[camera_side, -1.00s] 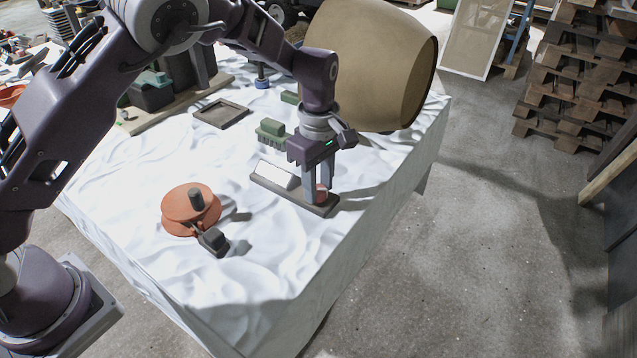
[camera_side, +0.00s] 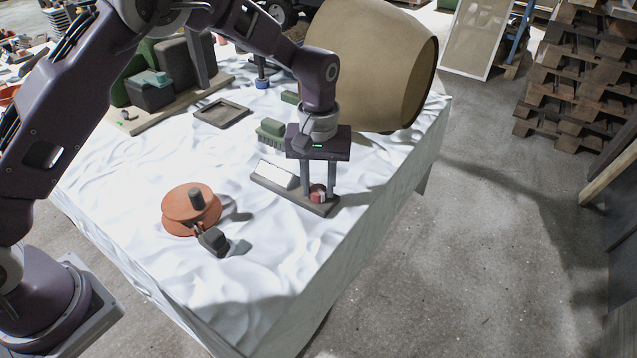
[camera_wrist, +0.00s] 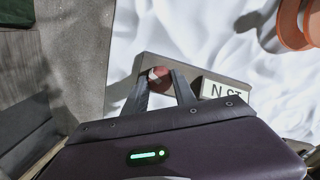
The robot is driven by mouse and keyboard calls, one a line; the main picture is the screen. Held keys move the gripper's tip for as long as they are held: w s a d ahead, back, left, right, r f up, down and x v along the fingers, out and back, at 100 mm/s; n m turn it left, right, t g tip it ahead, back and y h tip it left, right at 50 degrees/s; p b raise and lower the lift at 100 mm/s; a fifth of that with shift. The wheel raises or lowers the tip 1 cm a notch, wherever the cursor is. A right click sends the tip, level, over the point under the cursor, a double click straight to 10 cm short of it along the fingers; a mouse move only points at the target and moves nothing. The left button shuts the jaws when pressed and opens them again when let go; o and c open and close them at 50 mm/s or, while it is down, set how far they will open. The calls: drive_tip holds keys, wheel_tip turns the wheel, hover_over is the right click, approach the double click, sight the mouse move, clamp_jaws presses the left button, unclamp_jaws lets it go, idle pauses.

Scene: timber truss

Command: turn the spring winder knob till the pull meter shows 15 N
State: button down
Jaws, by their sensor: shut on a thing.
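The spring winder is a dark flat base (camera_side: 292,196) on the white cloth, with a round red knob (camera_side: 316,192) at its right end. The knob has a pale mark on it and also shows in the wrist view (camera_wrist: 157,78). My gripper (camera_side: 318,194) points down from above, its two fingers shut on either side of the knob. A white sloped meter face (camera_side: 277,174) stands on the base left of the knob. I cannot read a pull value.
An orange round reel (camera_side: 187,215) with a dark grip lies to the front left. A green brush (camera_side: 270,131) and a shallow dark tray (camera_side: 221,113) lie behind the winder. The table edge is near on the right.

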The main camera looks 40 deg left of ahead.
sight(318, 189)
drive_tip(key=m, duration=0.6)
drive_tip(key=shift+w, duration=0.1)
drive_tip(key=m, duration=0.6)
drive_tip(key=shift+m, duration=0.4)
drive_tip(key=c, duration=1)
unclamp_jaws()
drive_tip(key=shift+r, duration=0.1)
wheel_tip(318, 189, up, 6)
drive_tip(key=shift+r, duration=0.5)
